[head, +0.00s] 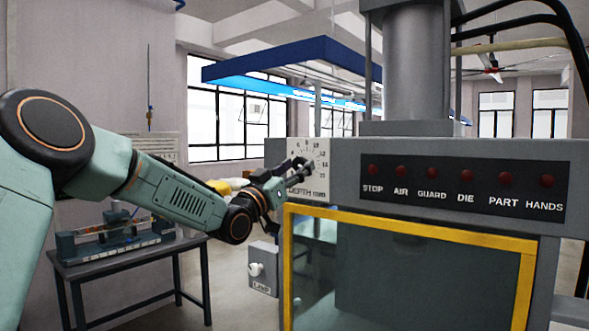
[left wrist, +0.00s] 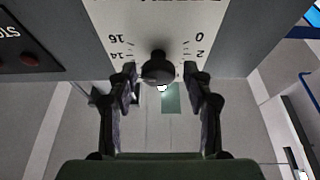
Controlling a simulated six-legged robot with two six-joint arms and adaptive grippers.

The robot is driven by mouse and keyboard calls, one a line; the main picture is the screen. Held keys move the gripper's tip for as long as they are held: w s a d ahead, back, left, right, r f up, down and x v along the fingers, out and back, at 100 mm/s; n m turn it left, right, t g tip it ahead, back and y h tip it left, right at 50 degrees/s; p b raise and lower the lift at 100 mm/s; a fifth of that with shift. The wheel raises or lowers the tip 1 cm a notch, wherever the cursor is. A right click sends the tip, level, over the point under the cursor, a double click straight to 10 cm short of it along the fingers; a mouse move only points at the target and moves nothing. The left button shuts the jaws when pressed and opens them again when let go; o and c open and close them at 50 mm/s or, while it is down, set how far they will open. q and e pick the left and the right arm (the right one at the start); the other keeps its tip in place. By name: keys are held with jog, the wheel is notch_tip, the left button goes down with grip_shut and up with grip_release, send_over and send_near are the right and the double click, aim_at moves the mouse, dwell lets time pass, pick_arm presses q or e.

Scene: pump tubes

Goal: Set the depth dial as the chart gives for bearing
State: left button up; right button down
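The depth dial's white scale plate (head: 322,150) is on the grey machine front, marked "DEPTH mm". Its dark round knob (left wrist: 158,68) shows in the left wrist view, where the scale is upside down with 0, 2, 14 and 16 visible. My left gripper (head: 296,172) is at the plate and covers part of it in the head view. In the left wrist view its two fingers (left wrist: 161,85) are apart, one on each side of the knob, with gaps visible. I cannot read the dial's setting. No bearing chart is readable. My right gripper is out of view.
A row of red lamps (head: 466,174) with labels STOP to HANDS is right of the dial. A yellow-framed guard window (head: 410,229) lies below. A lamp switch box (head: 262,268) hangs at lower left. A side table (head: 130,258) with a fixture stands behind my arm.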

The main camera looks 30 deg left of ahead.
pick_arm(q)
jog(key=shift+w+d, duration=0.1)
jog(key=shift+d, duration=0.05)
jog(key=c, duration=0.9)
jog(key=shift+f+n+y+b, duration=0.1)
jog(key=shift+n+y+b, duration=0.4)
jog(key=shift+n, duration=0.4)
jog(key=shift+d+n+y+b, duration=0.1)
jog(key=shift+n+y+b, duration=0.55)
jog(key=shift+n, duration=0.85)
jog(key=o, duration=1.1)
